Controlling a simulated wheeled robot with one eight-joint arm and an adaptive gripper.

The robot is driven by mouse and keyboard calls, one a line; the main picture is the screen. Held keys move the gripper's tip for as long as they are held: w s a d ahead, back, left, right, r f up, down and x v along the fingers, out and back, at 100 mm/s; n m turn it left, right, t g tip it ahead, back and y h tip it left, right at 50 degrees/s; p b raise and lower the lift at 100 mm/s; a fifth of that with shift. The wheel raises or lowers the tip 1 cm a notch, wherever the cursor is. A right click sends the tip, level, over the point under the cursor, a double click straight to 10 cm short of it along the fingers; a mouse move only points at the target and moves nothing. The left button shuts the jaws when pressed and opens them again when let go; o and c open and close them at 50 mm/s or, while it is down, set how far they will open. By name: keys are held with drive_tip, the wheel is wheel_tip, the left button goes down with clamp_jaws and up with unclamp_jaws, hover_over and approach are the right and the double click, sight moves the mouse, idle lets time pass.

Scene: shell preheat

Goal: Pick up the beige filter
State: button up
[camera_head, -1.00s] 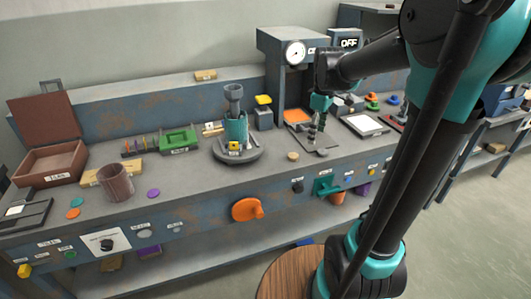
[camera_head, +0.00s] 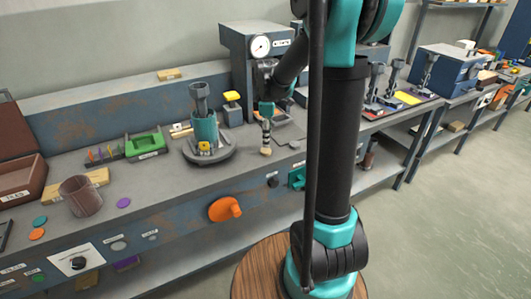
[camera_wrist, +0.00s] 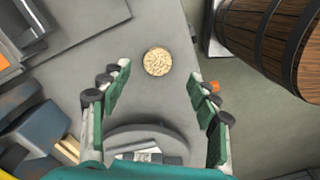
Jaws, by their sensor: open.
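The beige filter (camera_head: 266,151) is a small round speckled disc lying flat on the grey bench near its front edge. In the wrist view the filter (camera_wrist: 157,62) lies just beyond the fingertips, roughly midway between them. My gripper (camera_head: 267,127) reaches down right over the filter in the head view. In the wrist view my gripper (camera_wrist: 158,74) is open and empty, one green-padded finger on each side. I cannot tell how much height is left between the fingertips and the filter.
A round grey stand with a teal cup (camera_head: 204,130) is close left of my gripper. A gauge press (camera_head: 255,65) stands behind it. A green tray (camera_head: 145,145) and a brown cup (camera_head: 80,196) are farther left. An orange knob (camera_head: 224,209) sticks out of the bench front.

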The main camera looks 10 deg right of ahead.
sight(267, 150)
drive_tip(key=shift+w+f, duration=0.15)
drive_tip(key=shift+f, duration=2.75)
drive_tip(key=c, duration=0.9)
